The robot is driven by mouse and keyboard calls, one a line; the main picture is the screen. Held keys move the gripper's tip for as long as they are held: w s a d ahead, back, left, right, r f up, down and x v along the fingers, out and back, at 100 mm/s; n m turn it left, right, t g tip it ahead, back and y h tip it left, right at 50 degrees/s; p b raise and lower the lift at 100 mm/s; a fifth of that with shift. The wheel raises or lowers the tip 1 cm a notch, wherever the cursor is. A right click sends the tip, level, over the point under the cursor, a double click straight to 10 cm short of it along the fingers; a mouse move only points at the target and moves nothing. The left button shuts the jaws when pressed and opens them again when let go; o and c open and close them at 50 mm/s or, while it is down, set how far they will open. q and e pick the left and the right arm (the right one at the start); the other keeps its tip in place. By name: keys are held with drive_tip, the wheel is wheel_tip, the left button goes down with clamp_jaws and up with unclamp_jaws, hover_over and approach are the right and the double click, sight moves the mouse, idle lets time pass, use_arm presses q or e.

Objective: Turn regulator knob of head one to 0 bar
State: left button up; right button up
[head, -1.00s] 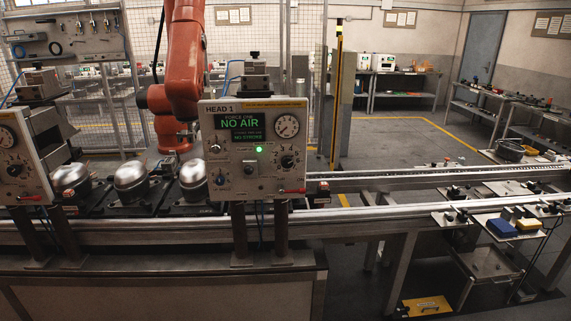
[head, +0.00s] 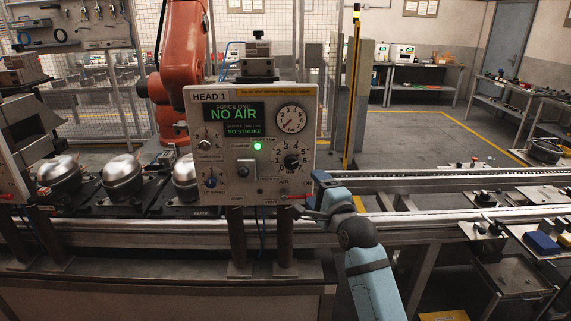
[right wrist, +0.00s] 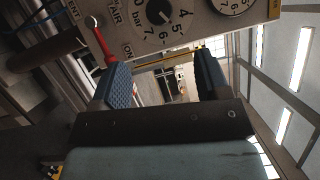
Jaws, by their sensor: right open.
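The head one panel (head: 222,180) faces me, labelled HEAD 1. Its regulator knob (head: 291,161) is black, inside a numbered bar dial at the panel's right. In the right wrist view the knob (right wrist: 160,12) is at the top edge; its pointer seems to face the higher numbers, exact setting unclear. My right gripper (right wrist: 160,60) is open and empty, its blue-grey fingers below the dial and apart from the knob. In the head view it is at the panel's lower right, its fingertips hard to make out. My left gripper is not in view.
A red lever (head: 296,196) sits at the panel's lower right corner; in the right wrist view it (right wrist: 103,42) is close to one finger. A round gauge (head: 291,120) is above the knob. The display (head: 234,113) reads NO AIR. Conveyor rails (head: 430,183) run to the right.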

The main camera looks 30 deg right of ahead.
sight(293, 164)
drive_tip(key=w, duration=0.4)
drive_tip(key=w+d+p, duration=0.1)
drive_tip(key=w, duration=0.6)
drive_tip(key=shift+w+d+r+p, duration=0.35)
drive_tip(key=shift+w+d, duration=0.15)
drive_tip(key=shift+w, duration=0.45)
drive_tip(key=c, duration=0.9)
